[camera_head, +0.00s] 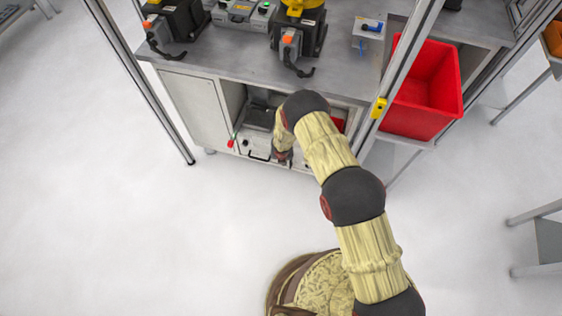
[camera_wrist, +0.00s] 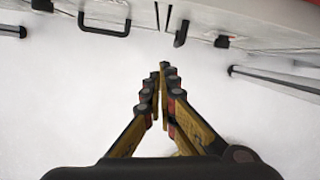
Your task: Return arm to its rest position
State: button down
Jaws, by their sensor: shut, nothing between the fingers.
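My arm, pale yellow with dark joints, reaches up from the lower right of the head view to the front of a grey workbench (camera_head: 245,62). My gripper (camera_head: 282,160) hangs folded down in front of the bench's lower cabinet, partly hidden by my arm. In the wrist view my gripper (camera_wrist: 164,75) shows yellow-brown fingers with dark tips close together and nothing between them. The tips point towards the cabinet front at the top of that view, with white floor behind them.
A red bin (camera_head: 425,90) stands at the bench's right, behind a metal post. Several dark devices (camera_head: 175,22) sit on the bench top. A cabinet handle (camera_wrist: 104,28) shows in the wrist view. White floor (camera_head: 90,215) is clear at the left.

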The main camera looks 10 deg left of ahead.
jog(key=p+v, duration=0.2)
jog(key=v, duration=0.5)
jog(key=shift+s+a, duration=0.15)
jog(key=shift+a, duration=0.15)
